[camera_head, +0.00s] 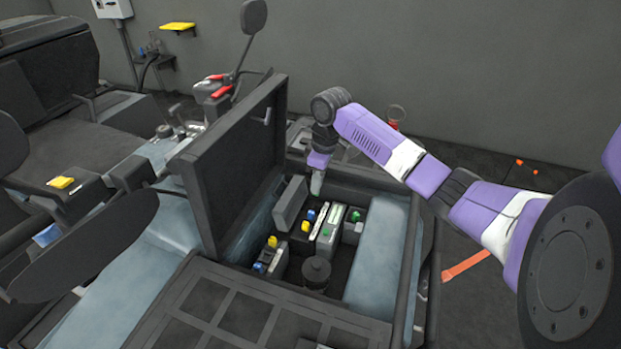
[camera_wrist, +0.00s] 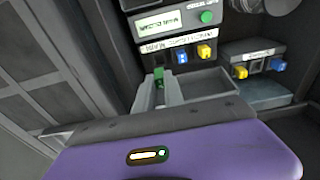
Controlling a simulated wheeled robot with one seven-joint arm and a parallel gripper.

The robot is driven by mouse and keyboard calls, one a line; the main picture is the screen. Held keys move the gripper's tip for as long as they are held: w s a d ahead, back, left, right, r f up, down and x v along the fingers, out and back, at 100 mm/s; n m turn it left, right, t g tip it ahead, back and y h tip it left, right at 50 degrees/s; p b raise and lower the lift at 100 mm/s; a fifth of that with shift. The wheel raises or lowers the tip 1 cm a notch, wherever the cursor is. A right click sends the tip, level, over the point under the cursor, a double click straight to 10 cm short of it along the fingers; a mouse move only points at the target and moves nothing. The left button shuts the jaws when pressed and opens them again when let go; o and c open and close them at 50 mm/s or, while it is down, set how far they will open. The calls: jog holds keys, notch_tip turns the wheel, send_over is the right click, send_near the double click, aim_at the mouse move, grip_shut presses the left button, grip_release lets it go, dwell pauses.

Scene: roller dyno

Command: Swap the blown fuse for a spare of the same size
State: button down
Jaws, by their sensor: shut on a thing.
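My gripper (camera_head: 317,185) is inside the open compartment, above the far end of the fuse blocks. In the wrist view, my gripper (camera_wrist: 159,86) is shut on a small green fuse (camera_wrist: 157,74), and the jaws hide part of it. It is held close to a fuse block (camera_wrist: 178,48) with a dark, empty-looking slot, a blue fuse (camera_wrist: 182,57) and a yellow fuse (camera_wrist: 204,51). I cannot tell if the green fuse touches the block. A second block (camera_wrist: 256,53) carries a yellow fuse (camera_wrist: 240,72) and a blue fuse (camera_wrist: 277,64).
A device with a display (camera_wrist: 162,23) and green button (camera_wrist: 207,17) stands behind the first block. A raised grey flap (camera_head: 290,203) and the large open lid (camera_head: 235,165) stand left of my gripper. A dark round cap (camera_head: 316,270) stands at the compartment's near side.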

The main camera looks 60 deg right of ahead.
jog(key=shift+f+b, duration=1.7)
jog(key=shift+f, duration=0.6)
jog(key=shift+s+p, duration=0.1)
jog(key=shift+p, duration=0.55)
jog(key=shift+f, duration=1)
jog(key=shift+p, duration=0.45)
dwell(0.3)
jog(key=c, duration=1.3)
grip_release()
jog(key=shift+c, duration=0.2)
